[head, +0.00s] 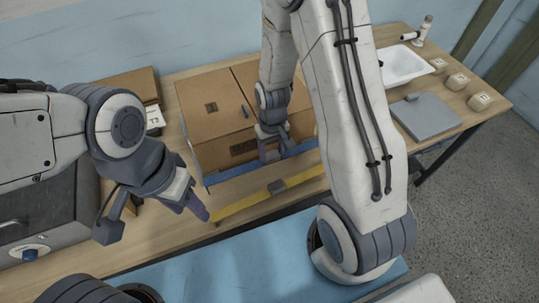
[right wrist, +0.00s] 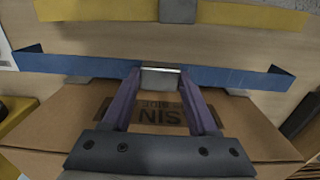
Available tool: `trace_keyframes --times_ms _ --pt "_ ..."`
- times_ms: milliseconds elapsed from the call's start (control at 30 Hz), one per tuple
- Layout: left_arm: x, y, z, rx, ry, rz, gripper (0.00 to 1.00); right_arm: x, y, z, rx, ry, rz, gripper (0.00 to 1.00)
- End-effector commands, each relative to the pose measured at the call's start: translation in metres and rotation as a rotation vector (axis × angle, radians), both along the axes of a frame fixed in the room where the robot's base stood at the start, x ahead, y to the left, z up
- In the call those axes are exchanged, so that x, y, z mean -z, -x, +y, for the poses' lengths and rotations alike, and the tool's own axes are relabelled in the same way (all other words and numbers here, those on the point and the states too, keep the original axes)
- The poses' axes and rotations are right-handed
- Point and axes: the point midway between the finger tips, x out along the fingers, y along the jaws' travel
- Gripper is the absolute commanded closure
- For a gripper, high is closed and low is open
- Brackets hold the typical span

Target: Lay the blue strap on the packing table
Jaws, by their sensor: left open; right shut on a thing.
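The blue strap (head: 233,171) runs along the front side of the cardboard box, over the wooden packing table (head: 165,238). My right gripper (head: 272,157) is shut on the strap at its grey buckle. In the right wrist view the buckle (right wrist: 160,78) sits between the two purple fingertips, and the strap (right wrist: 85,67) stretches out to both sides with bent ends. I cannot tell whether the strap touches the table or hangs just above it. My left gripper (head: 196,208) is open and empty, left of the strap, near the yellow strap's left end.
A yellow strap (head: 240,204) with a grey buckle lies on the table in front of the blue one. The cardboard box (head: 205,112) stands behind. A grey machine (head: 50,215) is at left. A white tray (head: 402,66), grey slab (head: 426,117) and small blocks are at right.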

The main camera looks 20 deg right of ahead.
Motion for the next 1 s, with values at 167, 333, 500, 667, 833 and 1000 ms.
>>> trace_keyframes --times_ms 167,333,500,667,833,1000 --pt "-0.005 0.0 0.0 0.001 0.0 0.0 0.5 0.009 -0.004 0.008 0.0 0.0 0.001 1.0" --pt "-0.013 0.0 0.0 0.002 0.0 0.0 0.5 0.03 -0.003 0.008 0.001 0.0 0.004 1.0" --pt "-0.016 0.0 0.0 0.003 0.0 0.0 0.5 0.044 -0.004 0.007 0.002 0.0 0.0 1.0" --pt "-0.015 0.0 0.0 0.003 0.0 0.0 0.5 0.046 -0.004 0.007 0.002 0.0 -0.002 1.0" --pt "-0.013 0.0 0.0 0.003 0.0 0.0 0.5 0.048 -0.004 0.007 0.002 0.0 -0.001 1.0" --pt "-0.013 0.0 0.0 0.003 0.0 0.0 0.5 0.049 -0.004 0.007 0.002 0.0 -0.001 0.11"
